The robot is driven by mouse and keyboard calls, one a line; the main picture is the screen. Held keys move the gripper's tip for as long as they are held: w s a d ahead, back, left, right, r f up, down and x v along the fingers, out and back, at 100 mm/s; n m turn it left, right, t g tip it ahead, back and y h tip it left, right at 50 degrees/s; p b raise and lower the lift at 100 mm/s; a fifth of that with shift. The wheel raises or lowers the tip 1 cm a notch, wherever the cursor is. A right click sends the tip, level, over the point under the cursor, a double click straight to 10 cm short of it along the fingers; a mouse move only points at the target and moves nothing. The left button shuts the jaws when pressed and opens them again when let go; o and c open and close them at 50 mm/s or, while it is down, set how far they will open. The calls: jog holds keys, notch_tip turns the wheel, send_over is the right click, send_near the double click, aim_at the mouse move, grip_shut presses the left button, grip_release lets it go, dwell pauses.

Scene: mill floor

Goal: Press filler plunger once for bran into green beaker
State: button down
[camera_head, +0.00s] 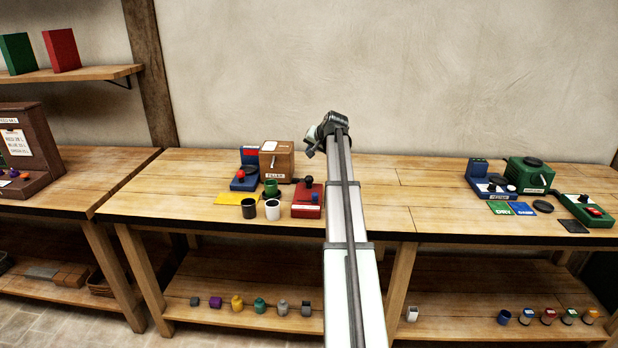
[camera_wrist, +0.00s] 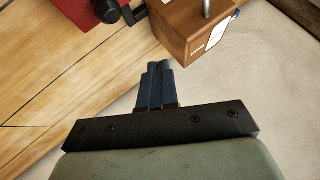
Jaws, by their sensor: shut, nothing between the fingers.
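The brown filler box (camera_head: 284,166) stands on the bench, left of my arm, with a "FILLER" label on its front. A brown box (camera_wrist: 186,30) with a pale label and a metal rod (camera_wrist: 207,8) shows at the top of the wrist view. I cannot make out the plunger's top. The green beaker (camera_head: 270,188) stands in front of the filler box, and its contents are not visible. My gripper (camera_head: 312,146) is raised right of the filler box. In the wrist view its fingers (camera_wrist: 158,66) are together and empty, apart from the brown box.
A red unit (camera_head: 306,207) with a black knob stands right of the beaker. A blue unit with a red knob (camera_head: 240,174) stands left. A dark cup (camera_head: 249,208) and a white cup (camera_head: 272,210) stand in front. The bench right of my arm has free room.

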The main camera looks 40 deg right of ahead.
aim_at(311, 177)
jog(key=shift+f, duration=3.55)
jog(key=shift+f, duration=0.1)
jog(key=shift+f, duration=0.35)
jog(key=shift+f, duration=0.95)
dwell(0.5)
jog(key=shift+r, duration=1.4)
jog(key=shift+r, duration=2.5)
